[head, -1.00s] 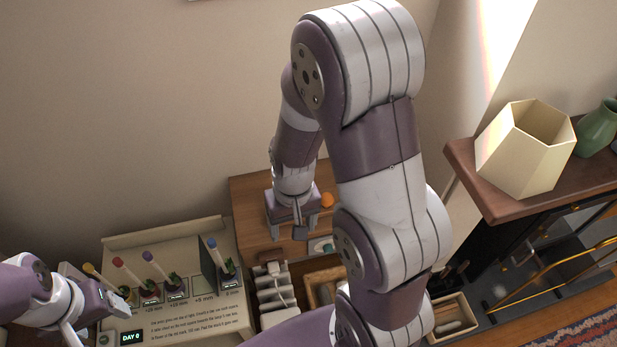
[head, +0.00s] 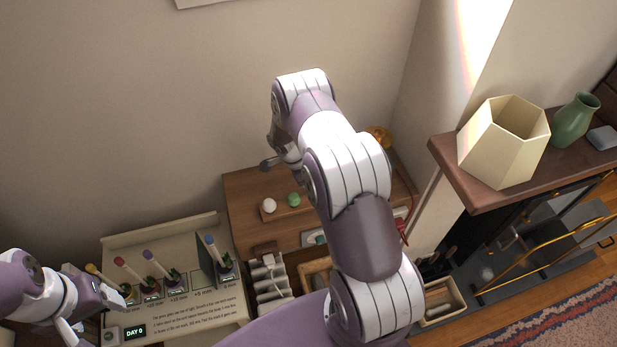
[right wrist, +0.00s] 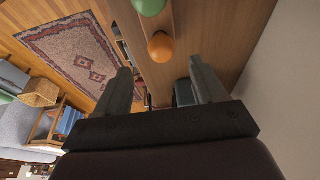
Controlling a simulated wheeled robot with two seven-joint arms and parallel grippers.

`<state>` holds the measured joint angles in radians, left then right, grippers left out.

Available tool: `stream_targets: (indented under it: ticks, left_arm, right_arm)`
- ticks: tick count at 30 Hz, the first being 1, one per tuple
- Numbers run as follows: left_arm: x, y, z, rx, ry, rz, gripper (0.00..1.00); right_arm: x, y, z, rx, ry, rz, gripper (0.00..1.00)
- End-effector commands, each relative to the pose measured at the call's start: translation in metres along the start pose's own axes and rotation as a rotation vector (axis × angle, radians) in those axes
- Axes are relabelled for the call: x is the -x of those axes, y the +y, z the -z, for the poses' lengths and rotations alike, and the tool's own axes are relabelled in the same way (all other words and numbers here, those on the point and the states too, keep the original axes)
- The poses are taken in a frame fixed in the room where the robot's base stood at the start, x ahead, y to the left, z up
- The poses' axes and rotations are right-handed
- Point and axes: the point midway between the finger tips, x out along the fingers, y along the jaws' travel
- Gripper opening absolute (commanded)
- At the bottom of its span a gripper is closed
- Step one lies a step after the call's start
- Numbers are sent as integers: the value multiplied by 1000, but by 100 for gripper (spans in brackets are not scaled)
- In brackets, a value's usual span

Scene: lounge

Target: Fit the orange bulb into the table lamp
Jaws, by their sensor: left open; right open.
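The orange bulb (right wrist: 161,47) stands on the wooden cabinet top in the right wrist view, just past the gap between my open right fingers (right wrist: 160,72). It is not held, and my right arm hides it in the head view. A green bulb (head: 293,199) and a white bulb (head: 269,205) sit on the cabinet; the green one also shows in the wrist view (right wrist: 149,6). A gold-amber object (head: 378,137), possibly part of the lamp, shows behind my arm; its base is hidden. My left gripper (head: 122,297) is open and empty at the lower left.
A cream hexagonal shade (head: 490,154) and green vase (head: 574,120) stand on the mantel (head: 455,172) at right. A display board with several potted stakes (head: 200,317) lies at lower left.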

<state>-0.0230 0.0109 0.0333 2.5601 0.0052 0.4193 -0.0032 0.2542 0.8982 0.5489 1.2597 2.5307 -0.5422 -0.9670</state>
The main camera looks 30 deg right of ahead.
Motion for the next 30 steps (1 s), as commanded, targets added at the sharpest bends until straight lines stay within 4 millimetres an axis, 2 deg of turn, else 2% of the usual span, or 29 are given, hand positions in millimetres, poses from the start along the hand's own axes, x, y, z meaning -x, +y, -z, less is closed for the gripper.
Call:
stream_targets:
  ticks: [5, 14, 21, 30]
  left_arm:
    - [-13, 0, -2, 0, 0, 0, 72]
    - [-57, 0, -7, 0, 0, 0, 72]
    - [-67, 0, -8, 0, 0, 0, 72]
    - [-67, 0, -8, 0, 0, 0, 72]
  right_arm:
    - [-13, -1, -1, 6, -1, 3, 70]
    - [-58, -1, -3, 5, -2, 5, 70]
    - [-85, -2, -1, 6, -1, 6, 70]
    - [-88, -2, 0, 6, -1, 7, 70]
